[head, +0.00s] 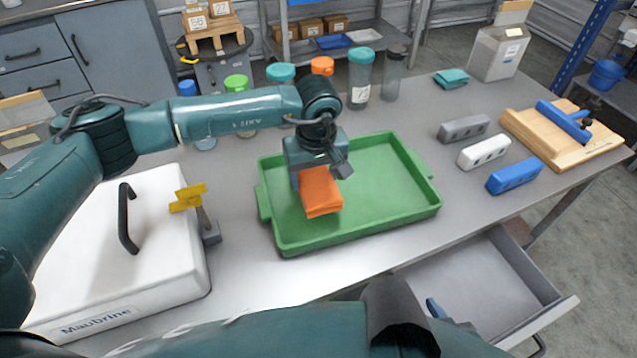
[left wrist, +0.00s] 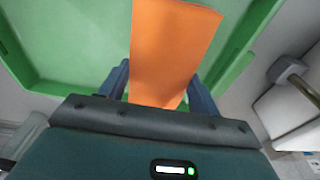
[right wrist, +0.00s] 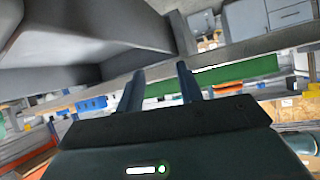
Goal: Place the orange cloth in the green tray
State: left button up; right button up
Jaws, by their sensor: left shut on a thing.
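The orange cloth (head: 320,192) hangs folded from my left gripper (head: 312,176), over the left half of the green tray (head: 400,212). In the left wrist view the cloth (left wrist: 172,45) sits between the two fingers of my left gripper (left wrist: 160,92), with the green tray (left wrist: 60,70) behind it. I cannot tell whether the cloth's lower edge touches the tray floor. The tray is otherwise empty. In the right wrist view my right gripper (right wrist: 158,90) has its fingers apart with nothing between them.
A white lidded box (head: 130,250) stands left of the tray. Bottles and jars (head: 361,78) line the back. Grey, white and blue blocks (head: 514,175) lie right, near a wooden board (head: 590,145). A teal cloth (head: 452,78) lies behind. An open drawer (head: 480,285) juts out in front.

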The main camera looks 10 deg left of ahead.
aim_at(315, 178)
pick_arm(q)
notch_tip(315, 178, down, 4)
jog(key=shift+r, duration=0.1)
jog(key=shift+f, duration=0.3)
jog(key=o, duration=1)
jog(key=shift+r, duration=0.15)
jog(key=shift+w+r, duration=0.1)
jog(key=shift+r, duration=0.1)
jog(key=r, duration=0.7)
jog(key=s+r+b, duration=0.1)
jog(key=r, duration=0.2)
jog(key=shift+s+d+r, duration=0.1)
jog(key=shift+d+r, duration=0.15)
jog(key=shift+d, duration=0.1)
jog(key=shift+r, duration=0.5)
